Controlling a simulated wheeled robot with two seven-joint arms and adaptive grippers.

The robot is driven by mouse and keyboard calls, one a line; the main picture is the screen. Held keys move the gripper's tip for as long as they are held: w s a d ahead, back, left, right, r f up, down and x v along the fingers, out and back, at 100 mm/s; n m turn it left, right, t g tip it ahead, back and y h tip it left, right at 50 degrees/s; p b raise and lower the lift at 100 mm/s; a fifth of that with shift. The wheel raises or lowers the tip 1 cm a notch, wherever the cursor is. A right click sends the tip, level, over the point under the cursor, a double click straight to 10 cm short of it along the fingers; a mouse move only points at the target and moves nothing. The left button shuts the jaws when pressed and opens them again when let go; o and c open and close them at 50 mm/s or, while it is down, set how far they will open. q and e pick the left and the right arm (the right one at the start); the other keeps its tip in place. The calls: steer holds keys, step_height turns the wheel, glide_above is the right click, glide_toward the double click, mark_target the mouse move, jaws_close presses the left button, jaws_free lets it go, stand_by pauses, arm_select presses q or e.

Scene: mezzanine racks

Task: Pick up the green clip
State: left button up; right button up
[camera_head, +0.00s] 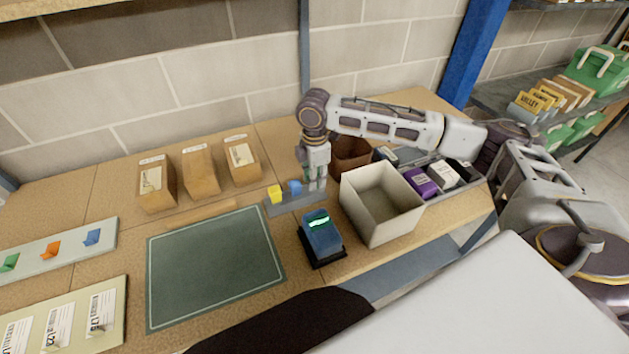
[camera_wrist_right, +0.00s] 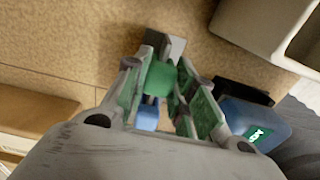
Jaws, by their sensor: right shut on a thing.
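My right gripper (camera_head: 314,182) reaches down over the right end of a small grey rack (camera_head: 285,204). In the wrist view its fingers (camera_wrist_right: 163,84) are shut on a green clip (camera_wrist_right: 160,77), which the fingers hide in the head view. A blue clip (camera_head: 295,187) stands on the rack just left of the fingers; it also shows in the wrist view (camera_wrist_right: 147,118). A yellow clip (camera_head: 274,193) is at the rack's left end. I cannot tell whether the held clip still touches the rack. My left gripper is not in view.
A dark green mat (camera_head: 213,268) lies bare to the left. Three brown boxes (camera_head: 200,170) stand behind. A pale strip (camera_head: 70,258) at far left bears green, orange and blue pieces.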

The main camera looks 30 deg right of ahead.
steer(key=shift+r, duration=5)
steer(key=shift+r, duration=0.15)
